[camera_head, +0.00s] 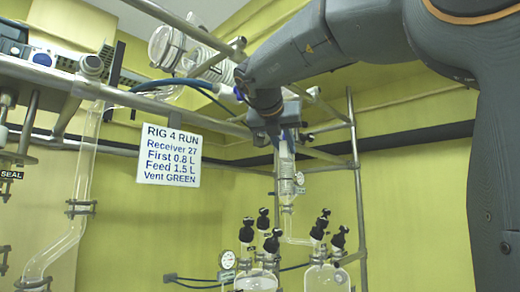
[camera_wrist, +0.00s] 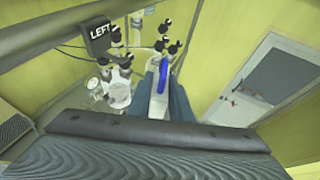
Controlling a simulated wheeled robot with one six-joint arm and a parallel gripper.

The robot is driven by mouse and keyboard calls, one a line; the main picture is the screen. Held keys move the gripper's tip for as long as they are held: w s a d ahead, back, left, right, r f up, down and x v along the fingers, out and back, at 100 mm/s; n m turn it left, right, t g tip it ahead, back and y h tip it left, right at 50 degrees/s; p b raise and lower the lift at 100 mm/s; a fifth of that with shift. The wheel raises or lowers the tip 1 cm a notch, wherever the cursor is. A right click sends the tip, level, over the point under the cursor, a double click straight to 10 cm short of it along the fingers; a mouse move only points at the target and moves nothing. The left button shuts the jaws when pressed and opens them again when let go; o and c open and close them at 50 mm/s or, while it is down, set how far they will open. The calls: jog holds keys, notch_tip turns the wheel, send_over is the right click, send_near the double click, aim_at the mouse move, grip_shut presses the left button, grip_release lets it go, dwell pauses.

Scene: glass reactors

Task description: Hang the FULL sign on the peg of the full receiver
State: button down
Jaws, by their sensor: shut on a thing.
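My gripper (camera_head: 284,138) is raised near the glass column in the head view, at the upper middle. In the wrist view, my gripper (camera_wrist: 163,78) is shut on a narrow blue-and-white thing (camera_wrist: 163,82) between its fingers. I cannot read any lettering on it, so I cannot confirm that it is the FULL sign. Two glass receivers with black caps, a left one (camera_head: 257,281) and a right one (camera_head: 327,279), stand low in the head view. A glass vessel (camera_wrist: 117,93) also shows left of my fingers in the wrist view. Their fill levels and the peg are unclear.
A white card (camera_head: 169,155) reading RIG 4 RUN, Receiver 27, hangs on the left. A bent glass tube (camera_head: 78,200) and metal rails (camera_head: 354,150) surround the work area.

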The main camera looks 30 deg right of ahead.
jog(key=w+a+p, duration=0.1)
jog(key=w+a, duration=0.1)
jog(key=w, duration=0.5)
jog(key=shift+w+a+f, duration=0.15)
jog(key=shift+a+f, duration=0.05)
jog(key=shift+a, duration=0.1)
dwell(0.8)
jog(key=shift+w, duration=0.1)
dwell(0.4)
jog(key=shift+a+f, duration=0.1)
jog(key=shift+w+a+f, duration=0.1)
jog(key=shift+f, duration=0.1)
jog(key=shift+w+f, duration=0.1)
jog(key=shift+f, duration=0.15)
dwell(0.5)
dwell(0.5)
jog(key=c, duration=0.9)
grip_release()
jog(key=shift+a, duration=0.15)
